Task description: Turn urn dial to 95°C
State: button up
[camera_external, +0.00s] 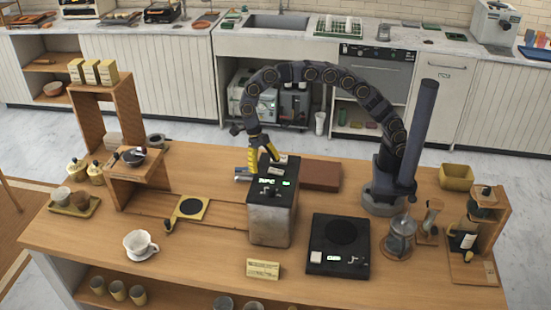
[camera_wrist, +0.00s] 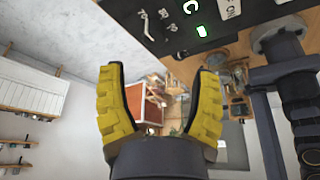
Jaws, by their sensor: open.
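The urn (camera_external: 271,222) is a grey metal box with a black top panel, standing at the middle of the wooden counter. Its top carries a small green light and white markings too small to read; I cannot clearly pick out the dial. My gripper (camera_external: 264,165), with yellow fingers, is open and empty, just above and behind the urn's top. In the wrist view my gripper (camera_wrist: 155,85) has its fingers spread with nothing between them. The urn's black panel (camera_wrist: 180,12) crosses the top of that view, with white marks and a lit green indicator.
A black hot plate (camera_external: 325,262) with a display sits right of the urn. A white cup (camera_external: 138,242) and a yellow-edged scale (camera_external: 192,208) are to the left. A reddish-brown box (camera_external: 321,175) lies behind the urn. A glass grinder-like vessel (camera_external: 400,238) stands at right.

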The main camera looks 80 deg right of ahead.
aim_at(271, 188)
jog(key=shift+w+a+f+n, duration=0.2)
jog(key=shift+a+n, duration=0.15)
jog(key=shift+n, duration=0.05)
jog(key=shift+f, duration=0.2)
jog(key=x, duration=0.7)
jog(key=shift+s+a+f, duration=0.1)
jog(key=shift+s+f, duration=0.05)
jog(key=shift+s, duration=0.05)
jog(key=shift+c, duration=0.3)
grip_shut()
